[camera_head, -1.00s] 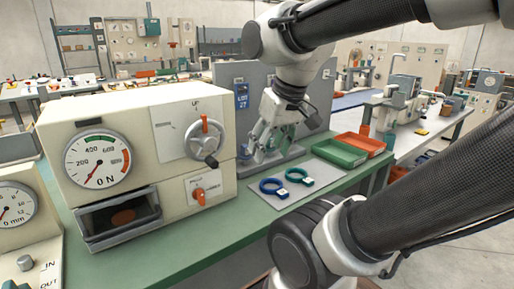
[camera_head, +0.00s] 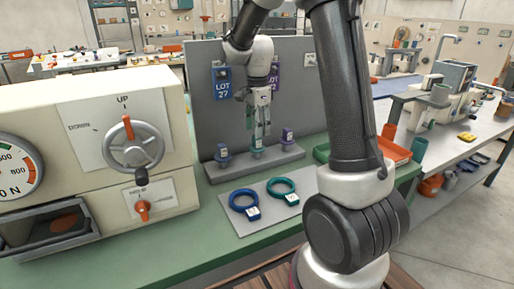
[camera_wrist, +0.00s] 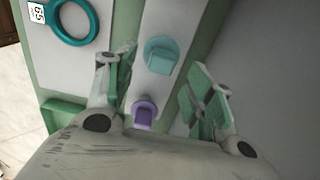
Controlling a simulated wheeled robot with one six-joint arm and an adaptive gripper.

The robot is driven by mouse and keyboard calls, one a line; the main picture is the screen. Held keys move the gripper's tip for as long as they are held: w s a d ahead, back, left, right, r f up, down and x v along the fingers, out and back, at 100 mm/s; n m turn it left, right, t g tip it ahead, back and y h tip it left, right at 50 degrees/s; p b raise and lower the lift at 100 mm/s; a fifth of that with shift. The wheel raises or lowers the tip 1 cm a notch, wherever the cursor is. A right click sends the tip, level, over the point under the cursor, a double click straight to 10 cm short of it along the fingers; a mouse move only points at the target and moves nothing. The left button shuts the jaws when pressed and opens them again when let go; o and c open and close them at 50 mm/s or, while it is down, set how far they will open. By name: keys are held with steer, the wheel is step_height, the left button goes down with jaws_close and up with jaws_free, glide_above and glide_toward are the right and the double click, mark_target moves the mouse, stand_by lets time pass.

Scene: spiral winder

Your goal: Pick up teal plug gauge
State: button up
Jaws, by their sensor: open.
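The teal plug gauge (camera_head: 257,152) stands in the middle of a grey rack (camera_head: 232,173), between a blue plug gauge (camera_head: 222,158) and a purple plug gauge (camera_head: 288,140). In the wrist view the teal plug gauge (camera_wrist: 160,60) lies between the spread fingers, and the purple one (camera_wrist: 144,112) is nearby. My gripper (camera_head: 258,130) is open and points down, just above the teal plug gauge. It shows no grip on it in the wrist view (camera_wrist: 163,74). I cannot tell whether a finger touches it.
A blue ring gauge (camera_head: 243,201) and a teal ring gauge (camera_head: 282,190) lie on a grey mat (camera_head: 238,227) before the rack. Behind stands a grey panel (camera_head: 205,120) with a blue LOT 27 card (camera_head: 222,82). A cream machine (camera_head: 75,105) stands at left, a green tray (camera_head: 321,152) at right.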

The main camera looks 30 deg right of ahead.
mark_target(257, 140)
step_height(257, 140, down, 6)
steer(key=shift+w+r, duration=0.1)
steer(key=shift+r, duration=0.05)
steer(key=shift+c, duration=0.4)
steer(key=c, duration=1.1)
